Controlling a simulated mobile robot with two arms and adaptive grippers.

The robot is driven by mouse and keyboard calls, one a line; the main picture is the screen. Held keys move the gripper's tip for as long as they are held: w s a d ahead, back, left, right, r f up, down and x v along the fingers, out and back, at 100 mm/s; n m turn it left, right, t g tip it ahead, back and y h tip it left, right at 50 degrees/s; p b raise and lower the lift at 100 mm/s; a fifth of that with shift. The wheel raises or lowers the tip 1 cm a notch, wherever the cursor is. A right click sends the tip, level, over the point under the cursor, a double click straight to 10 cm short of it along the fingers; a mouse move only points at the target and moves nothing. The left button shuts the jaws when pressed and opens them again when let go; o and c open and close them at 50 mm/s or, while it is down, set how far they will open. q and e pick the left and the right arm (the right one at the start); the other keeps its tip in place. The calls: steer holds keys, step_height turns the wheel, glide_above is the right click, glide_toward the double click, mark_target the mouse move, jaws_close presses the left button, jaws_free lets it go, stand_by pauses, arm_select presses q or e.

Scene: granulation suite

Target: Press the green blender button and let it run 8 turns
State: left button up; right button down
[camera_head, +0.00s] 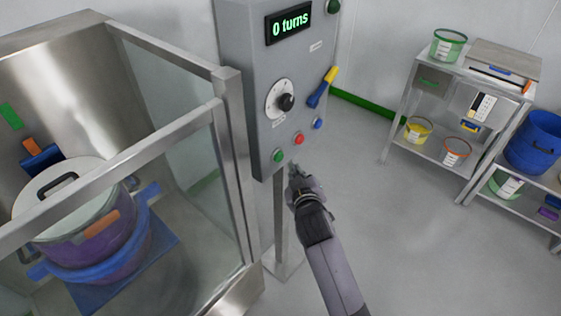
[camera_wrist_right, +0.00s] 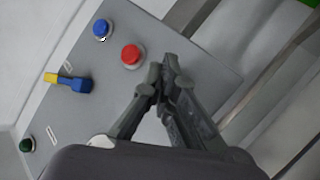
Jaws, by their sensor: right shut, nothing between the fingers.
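The grey control box (camera_head: 238,80) stands on a post, and its display (camera_head: 288,21) reads "0 turns". The green button (camera_head: 278,156) is at the lower left of the box face, with a red button (camera_head: 299,139) and a blue button (camera_head: 318,123) up and to its right. My right gripper (camera_head: 293,170) is shut and empty, just below and right of the green button in the head view. In the right wrist view, the closed fingertips (camera_wrist_right: 161,76) are beside the red button (camera_wrist_right: 131,55), and the green button is not visible. My left gripper is out of view.
A dial (camera_head: 286,101) and a yellow-blue switch handle (camera_head: 322,88) are also on the box. A framed glass enclosure (camera_head: 170,150) at left holds a lidded pot (camera_head: 85,220). Shelves (camera_head: 440,160) with tubs stand at right. The floor between is clear.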

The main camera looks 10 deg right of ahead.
mark_target(279, 157)
steer(key=shift+w+a, duration=0.5)
steer(key=shift+w, duration=0.15)
steer(key=shift+w, duration=0.1)
stand_by(1.0)
steer(key=shift+w+a, duration=0.25)
